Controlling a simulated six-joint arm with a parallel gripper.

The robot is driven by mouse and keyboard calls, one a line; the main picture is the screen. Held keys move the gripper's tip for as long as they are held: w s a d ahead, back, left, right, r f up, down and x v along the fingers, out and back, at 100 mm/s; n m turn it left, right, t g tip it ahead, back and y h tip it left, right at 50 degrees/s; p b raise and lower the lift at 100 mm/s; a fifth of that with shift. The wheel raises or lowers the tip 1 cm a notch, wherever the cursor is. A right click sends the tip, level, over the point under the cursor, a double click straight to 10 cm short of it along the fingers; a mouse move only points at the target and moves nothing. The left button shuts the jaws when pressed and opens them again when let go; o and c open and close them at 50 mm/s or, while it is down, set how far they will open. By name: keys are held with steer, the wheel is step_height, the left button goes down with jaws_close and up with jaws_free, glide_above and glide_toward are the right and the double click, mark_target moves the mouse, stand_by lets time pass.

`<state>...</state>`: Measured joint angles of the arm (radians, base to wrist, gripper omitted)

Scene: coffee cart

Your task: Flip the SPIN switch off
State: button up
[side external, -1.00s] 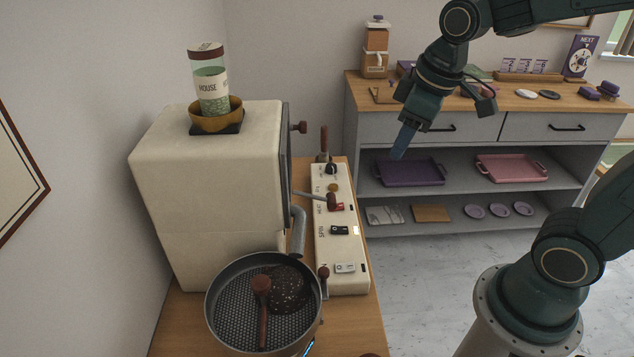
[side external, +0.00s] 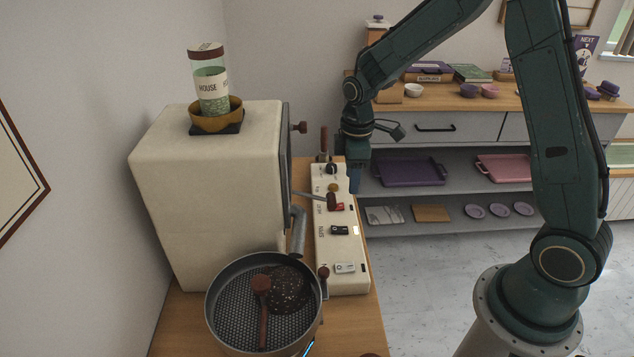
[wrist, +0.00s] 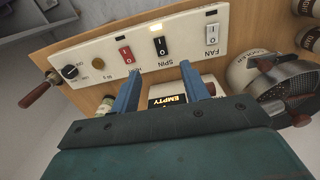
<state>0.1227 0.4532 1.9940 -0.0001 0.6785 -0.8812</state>
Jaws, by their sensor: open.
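The SPIN switch (side external: 340,230) is a black rocker in the middle of the cream control panel (side external: 325,270), with a lit lamp beside it. In the wrist view the SPIN switch (wrist: 160,46) sits between the red HEAT switch (wrist: 125,55) and the white FAN switch (wrist: 212,34). My gripper (side external: 354,187) is at the far end of the panel, above its right edge. In the wrist view my gripper (wrist: 163,82) has its two blue fingers apart with nothing between them, the SPIN switch showing beyond the tips.
A cream roaster (side external: 210,190) stands left of the panel. A round perforated cooling tray (side external: 230,310) with a brown paddle sits in front. A handle (side external: 330,201) juts over the panel near HEAT. A shelf with trays (side external: 410,172) stands behind; the floor to the right is clear.

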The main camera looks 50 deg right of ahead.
mark_target(347, 229)
steer(key=shift+w+d+f, duration=0.1)
steer(key=shift+w+f, duration=0.1)
steer(key=shift+f, duration=0.5)
steer(key=shift+f, duration=6.9)
